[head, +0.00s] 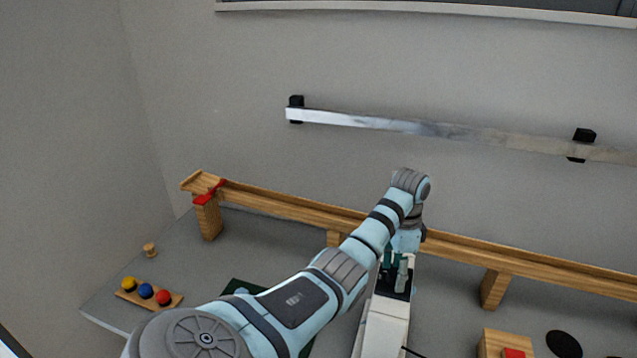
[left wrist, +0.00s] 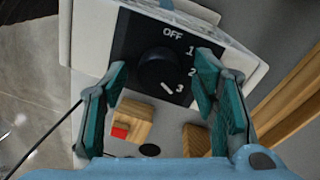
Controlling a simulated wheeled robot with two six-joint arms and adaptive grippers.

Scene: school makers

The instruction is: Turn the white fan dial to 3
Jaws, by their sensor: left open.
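The white fan body (head: 383,328) stands on the table in the head view, its black dial panel partly hidden by my left gripper (head: 395,270). In the left wrist view the black dial (left wrist: 157,68) sits on a dark panel marked OFF, 1, 2 and 3. A white line at the dial's lower right lies close to the 3. My left gripper (left wrist: 161,63) is open, its teal fingers on either side of the dial with gaps between. I cannot tell how far the fingertips are above the panel. My right gripper is not in view.
A wooden track (head: 290,206) on posts runs behind the fan. A wooden block with a red button (head: 512,352) and a black disc (head: 564,345) lie to the right. A wooden strip with coloured balls (head: 146,291) lies at the left. A dark cable passes beside the fan.

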